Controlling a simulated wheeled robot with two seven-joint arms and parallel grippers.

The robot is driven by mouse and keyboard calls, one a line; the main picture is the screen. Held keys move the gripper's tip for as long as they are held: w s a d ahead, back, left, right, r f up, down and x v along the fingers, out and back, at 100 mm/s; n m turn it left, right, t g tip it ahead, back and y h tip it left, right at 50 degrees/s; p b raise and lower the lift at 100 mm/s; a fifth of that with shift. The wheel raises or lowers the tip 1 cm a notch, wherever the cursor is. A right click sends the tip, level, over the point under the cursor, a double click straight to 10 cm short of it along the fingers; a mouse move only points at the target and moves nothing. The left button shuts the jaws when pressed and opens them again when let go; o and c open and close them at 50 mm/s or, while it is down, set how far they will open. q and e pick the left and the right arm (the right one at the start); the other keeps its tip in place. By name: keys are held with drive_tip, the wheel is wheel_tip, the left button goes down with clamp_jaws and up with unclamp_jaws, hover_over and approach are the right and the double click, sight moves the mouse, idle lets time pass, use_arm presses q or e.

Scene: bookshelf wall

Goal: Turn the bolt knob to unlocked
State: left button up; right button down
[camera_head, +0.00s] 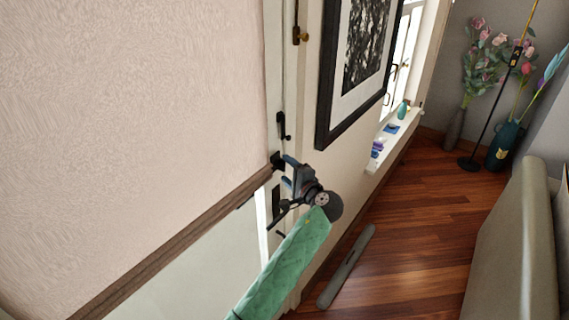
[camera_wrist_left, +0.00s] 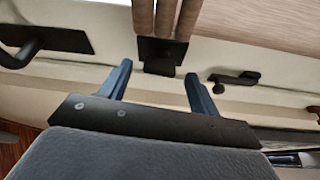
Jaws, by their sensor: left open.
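The bolt knob looks to be the small black block on a black plate (camera_wrist_left: 160,55) in the left wrist view. It also shows in the head view as a dark piece on the door edge (camera_head: 276,159). My left gripper (camera_wrist_left: 159,72) is open, with its two blue fingers on either side of the black block. The block sits between and a little beyond the fingertips; whether they touch it I cannot tell. In the head view my left gripper (camera_head: 286,171) is close to the door edge. My right gripper is not in view.
A black lever (camera_wrist_left: 235,78) is right of the knob in the wrist view, and a door handle (camera_wrist_left: 35,45) is at left. A wooden rail (camera_head: 180,235) crosses the door. A framed picture (camera_head: 358,65) hangs beyond. The wooden floor (camera_head: 420,210) is mostly clear.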

use_arm(q)
drive_tip(key=shift+p+x, duration=0.35)
drive_tip(key=shift+x, duration=0.4)
drive_tip(key=shift+w+a+f, duration=0.1)
drive_tip(key=shift+w, duration=0.25)
drive_tip(key=shift+s, duration=0.1)
drive_tip(key=shift+c, duration=0.6)
drive_tip(key=shift+a, duration=0.1)
drive_tip(key=c, duration=0.9)
drive_tip(key=shift+o, duration=0.2)
drive_tip(key=shift+f+n+b, duration=0.2)
drive_tip(key=shift+n+b, duration=0.1)
drive_tip(key=shift+b, duration=0.65)
drive_tip(key=shift+n+b, duration=0.4)
drive_tip(key=shift+b, duration=0.75)
drive_tip(key=shift+r, duration=0.25)
drive_tip(key=o, duration=1)
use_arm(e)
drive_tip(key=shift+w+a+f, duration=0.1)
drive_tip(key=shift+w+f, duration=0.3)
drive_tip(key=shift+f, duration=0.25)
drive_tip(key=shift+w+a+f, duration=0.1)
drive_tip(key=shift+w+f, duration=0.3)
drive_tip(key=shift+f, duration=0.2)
